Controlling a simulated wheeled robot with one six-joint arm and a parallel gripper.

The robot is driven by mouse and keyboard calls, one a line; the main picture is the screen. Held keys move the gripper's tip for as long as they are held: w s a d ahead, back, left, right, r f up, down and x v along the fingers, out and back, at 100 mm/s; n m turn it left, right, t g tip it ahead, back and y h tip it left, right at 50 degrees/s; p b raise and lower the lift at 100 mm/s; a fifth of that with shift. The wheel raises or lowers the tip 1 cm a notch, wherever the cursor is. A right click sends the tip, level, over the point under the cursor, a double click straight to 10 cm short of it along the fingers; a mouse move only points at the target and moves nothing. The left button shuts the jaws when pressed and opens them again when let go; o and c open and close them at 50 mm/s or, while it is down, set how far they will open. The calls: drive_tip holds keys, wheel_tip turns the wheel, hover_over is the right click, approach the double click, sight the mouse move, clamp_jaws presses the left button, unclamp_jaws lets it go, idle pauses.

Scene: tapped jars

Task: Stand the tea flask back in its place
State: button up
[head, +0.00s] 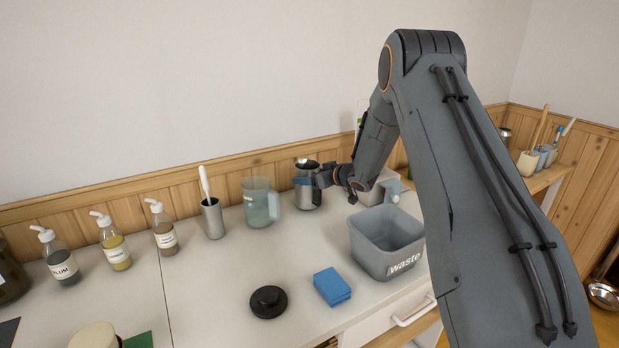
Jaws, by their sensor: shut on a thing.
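The tea flask (305,194), a grey metal vessel with a dark top and a darker band, is upright at the back of the counter, beside the clear jug. My gripper (319,181) reaches it from the right and is shut on it. The fingers are small and partly hidden in the head view. I cannot tell whether the flask's base touches the counter.
The clear jug (258,203) stands close left of the flask, then a metal cup with a spoon (212,218) and several pump bottles (115,246). A grey waste bin (386,247), blue sponges (332,287) and a black disc (268,302) are in front.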

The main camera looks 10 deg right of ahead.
drive_tip(key=shift+f, duration=0.25)
drive_tip(key=shift+f, duration=0.1)
drive_tip(key=o, duration=2.1)
drive_tip(key=shift+f, duration=0.1)
drive_tip(key=shift+c, duration=0.2)
drive_tip(key=b+v, duration=0.3)
drive_tip(key=v, duration=0.9)
